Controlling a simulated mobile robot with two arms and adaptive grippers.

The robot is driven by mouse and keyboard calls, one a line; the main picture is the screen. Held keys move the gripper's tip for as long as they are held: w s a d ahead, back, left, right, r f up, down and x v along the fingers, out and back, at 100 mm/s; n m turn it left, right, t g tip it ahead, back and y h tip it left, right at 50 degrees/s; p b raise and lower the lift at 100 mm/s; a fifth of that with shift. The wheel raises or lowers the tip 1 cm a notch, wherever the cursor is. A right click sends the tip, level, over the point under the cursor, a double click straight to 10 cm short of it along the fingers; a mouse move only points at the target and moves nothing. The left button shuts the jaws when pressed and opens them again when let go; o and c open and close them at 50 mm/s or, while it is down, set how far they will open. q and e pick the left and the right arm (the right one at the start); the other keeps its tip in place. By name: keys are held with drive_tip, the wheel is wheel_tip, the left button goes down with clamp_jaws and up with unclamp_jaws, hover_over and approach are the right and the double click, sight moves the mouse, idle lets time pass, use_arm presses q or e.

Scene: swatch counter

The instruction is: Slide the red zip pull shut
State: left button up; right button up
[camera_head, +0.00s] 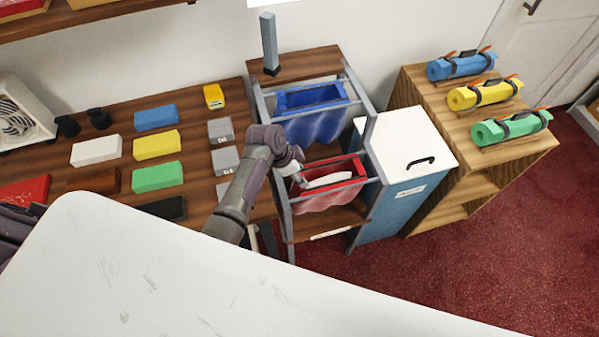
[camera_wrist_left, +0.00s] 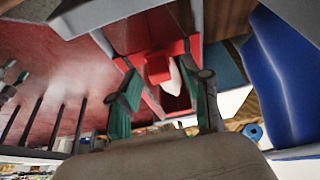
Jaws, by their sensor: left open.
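The red pouch (camera_head: 328,192) hangs in the front of the rack, its mouth open with a white item (camera_head: 335,179) inside. My left gripper (camera_head: 300,180) is at the left end of the pouch's mouth. In the left wrist view the open left gripper (camera_wrist_left: 167,82) has its two green-sided fingers apart, with a blocky red piece (camera_wrist_left: 158,66), apparently the zip pull, just beyond and between the tips. I cannot tell whether the fingers touch it. The white item (camera_wrist_left: 174,78) shows beside it in the open mouth. My right gripper is not in view.
A blue pouch (camera_head: 312,98) hangs behind the red one, below an upright blue-grey post (camera_head: 269,42). A white-topped bin (camera_head: 405,140) stands close on the right. The wooden counter (camera_head: 105,203) on the left holds several coloured blocks. A white surface (camera_head: 200,285) fills the foreground.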

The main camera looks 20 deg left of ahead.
use_arm(q)
drive_tip(key=shift+c, duration=0.3)
clamp_jaws()
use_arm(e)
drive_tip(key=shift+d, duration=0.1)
